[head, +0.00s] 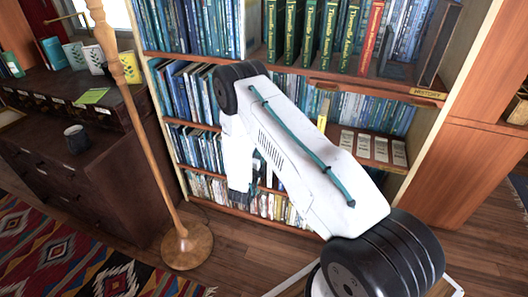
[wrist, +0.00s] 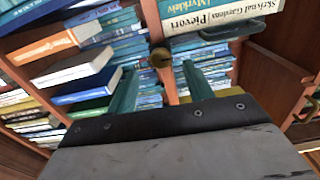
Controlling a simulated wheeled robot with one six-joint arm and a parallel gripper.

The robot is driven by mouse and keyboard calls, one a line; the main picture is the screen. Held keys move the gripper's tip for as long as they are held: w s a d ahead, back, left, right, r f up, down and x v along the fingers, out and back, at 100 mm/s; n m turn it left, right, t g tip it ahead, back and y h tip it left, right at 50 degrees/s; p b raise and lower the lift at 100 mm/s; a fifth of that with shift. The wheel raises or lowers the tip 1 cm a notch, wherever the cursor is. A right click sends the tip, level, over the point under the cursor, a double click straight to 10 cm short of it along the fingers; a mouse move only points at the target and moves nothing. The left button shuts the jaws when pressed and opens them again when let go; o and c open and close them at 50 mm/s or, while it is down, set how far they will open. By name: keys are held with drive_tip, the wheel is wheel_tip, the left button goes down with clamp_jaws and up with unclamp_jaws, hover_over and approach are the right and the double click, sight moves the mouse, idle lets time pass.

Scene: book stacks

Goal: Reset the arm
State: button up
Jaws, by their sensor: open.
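My gripper (wrist: 160,80) shows in the wrist view with its two teal fingers apart and nothing held between them. It faces bookshelves (wrist: 168,84), and a round brown knob-like thing (wrist: 160,58) is seen beyond the gap between the fingers. In the head view my white arm reaches across the front of the bookcase (head: 428,120), and its links hide much of the lower shelves. The fingers cannot be made out clearly there.
A floor lamp (head: 187,245) with a wooden pole stands left of my arm. A dark cabinet (head: 95,185) holds a mug (head: 76,138) and several cards. A patterned rug (head: 60,250) lies front left.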

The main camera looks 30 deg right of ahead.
drive_tip(key=v, duration=0.2)
drive_tip(key=shift+s+a, duration=0.2)
idle(0.3)
